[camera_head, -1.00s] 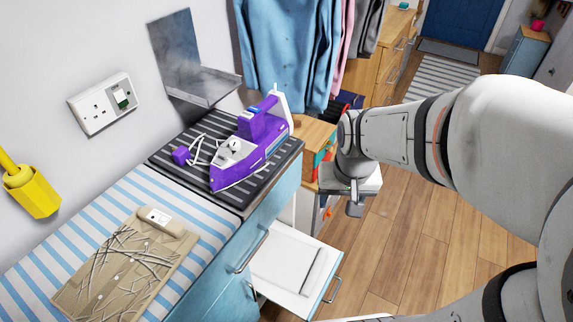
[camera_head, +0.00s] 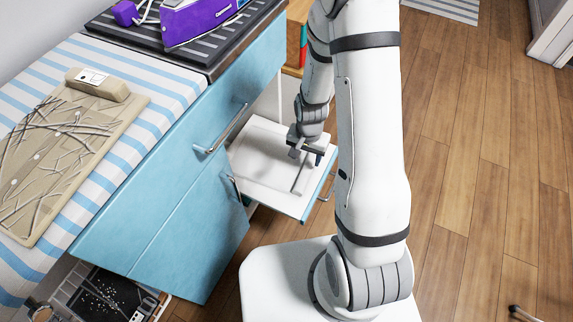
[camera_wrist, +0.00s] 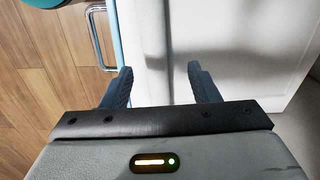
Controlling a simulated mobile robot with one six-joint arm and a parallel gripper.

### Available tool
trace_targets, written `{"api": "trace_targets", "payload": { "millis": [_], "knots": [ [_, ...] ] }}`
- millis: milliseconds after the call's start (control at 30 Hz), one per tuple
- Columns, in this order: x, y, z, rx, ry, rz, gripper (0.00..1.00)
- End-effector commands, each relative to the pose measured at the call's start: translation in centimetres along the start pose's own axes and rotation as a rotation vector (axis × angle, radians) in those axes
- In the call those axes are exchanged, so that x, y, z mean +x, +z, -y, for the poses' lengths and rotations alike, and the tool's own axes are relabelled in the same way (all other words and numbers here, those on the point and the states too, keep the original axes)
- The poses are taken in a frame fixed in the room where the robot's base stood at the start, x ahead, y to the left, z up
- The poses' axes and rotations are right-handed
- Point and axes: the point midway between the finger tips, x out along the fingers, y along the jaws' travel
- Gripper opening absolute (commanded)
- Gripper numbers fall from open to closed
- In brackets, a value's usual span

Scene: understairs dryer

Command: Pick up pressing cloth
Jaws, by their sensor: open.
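A white drawer (camera_head: 262,182) with a blue front stands open below the counter. A pale flat piece (camera_head: 301,180) with a grey edge lies in it; it may be the pressing cloth, but white on white makes this hard to tell. My gripper (camera_head: 307,156) is above the right part of the drawer, pointing down.
The drawer's metal handle (camera_wrist: 98,38) is left of the fingers in the wrist view. A purple iron (camera_head: 205,18) rests on a dark ribbed mat (camera_head: 125,30). Wooden floor (camera_head: 480,150) is clear at the right.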

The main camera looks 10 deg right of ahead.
Motion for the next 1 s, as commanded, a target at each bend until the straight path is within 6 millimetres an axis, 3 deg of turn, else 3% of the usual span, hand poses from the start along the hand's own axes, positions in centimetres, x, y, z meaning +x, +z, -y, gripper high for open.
{"api": "trace_targets", "payload": {
  "millis": [433, 700, 1000],
  "knots": [
    [5.6, -1.0, -0.7, 0.0, 0.001, 0.001, 0.55],
    [5.8, -1.0, -0.7, 0.0, 0.0, 0.0, 0.55],
    [5.8, -1.0, -0.7, 0.001, 0.0, 0.0, 0.31]
  ]
}}
